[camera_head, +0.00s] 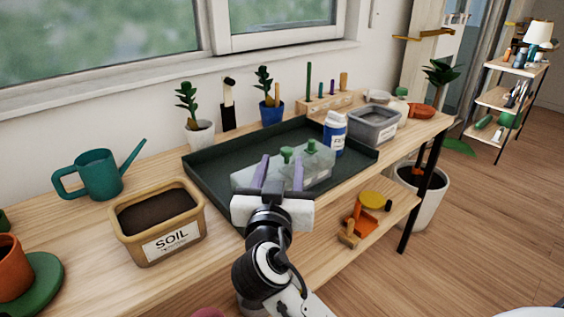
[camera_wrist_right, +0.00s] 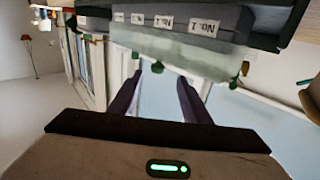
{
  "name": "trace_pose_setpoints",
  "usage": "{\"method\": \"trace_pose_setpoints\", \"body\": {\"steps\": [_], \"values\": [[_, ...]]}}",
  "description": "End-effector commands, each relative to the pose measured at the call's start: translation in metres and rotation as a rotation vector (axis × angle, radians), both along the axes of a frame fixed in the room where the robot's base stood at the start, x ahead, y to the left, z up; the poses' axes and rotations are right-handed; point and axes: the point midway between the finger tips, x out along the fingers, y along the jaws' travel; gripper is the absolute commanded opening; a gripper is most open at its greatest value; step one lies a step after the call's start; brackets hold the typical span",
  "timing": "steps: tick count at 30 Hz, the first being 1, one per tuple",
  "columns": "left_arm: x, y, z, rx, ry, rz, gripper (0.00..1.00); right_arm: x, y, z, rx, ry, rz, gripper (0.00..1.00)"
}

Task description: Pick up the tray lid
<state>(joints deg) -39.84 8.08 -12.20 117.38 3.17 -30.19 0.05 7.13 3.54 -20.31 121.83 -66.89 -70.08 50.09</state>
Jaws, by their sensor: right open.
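The tray lid (camera_head: 319,164) is a clear, pale cover with green knobs on top, sitting in the dark green tray (camera_head: 208,171) on the wooden bench. In the right wrist view the lid (camera_wrist_right: 190,50) shows as a translucent pale-green band beside a grey seed tray (camera_wrist_right: 225,22) with white number labels. My right gripper (camera_head: 280,167) is open, its two purple fingers apart at the near side of the lid, overlapping it in the head view. My left gripper is not in view.
A blue-and-white bottle (camera_head: 335,132) stands close to the lid's right. A soil box (camera_head: 158,222) and a teal watering can (camera_head: 98,176) stand left of the tray. Potted plants line the back. A grey bin (camera_head: 374,126) stands at the right. Bare bench shows at the front left.

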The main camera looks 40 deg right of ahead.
Motion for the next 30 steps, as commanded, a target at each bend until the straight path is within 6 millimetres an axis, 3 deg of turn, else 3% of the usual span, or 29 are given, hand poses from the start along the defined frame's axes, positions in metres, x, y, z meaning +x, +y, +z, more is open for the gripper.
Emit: {"method": "trace_pose_setpoints", "body": {"steps": [4,15,25,30], "values": [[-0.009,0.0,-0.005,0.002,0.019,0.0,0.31,0.012,-0.01,0.001,-0.001,-0.002,0.0,0.43],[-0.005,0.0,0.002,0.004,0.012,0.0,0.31,0.044,-0.043,0.003,-0.003,0.0,0.0,0.43],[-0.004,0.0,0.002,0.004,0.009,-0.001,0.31,0.051,-0.049,0.001,0.001,0.001,0.001,0.43],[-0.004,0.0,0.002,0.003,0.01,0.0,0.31,0.051,-0.048,0.001,0.001,0.001,0.001,0.16]]}}
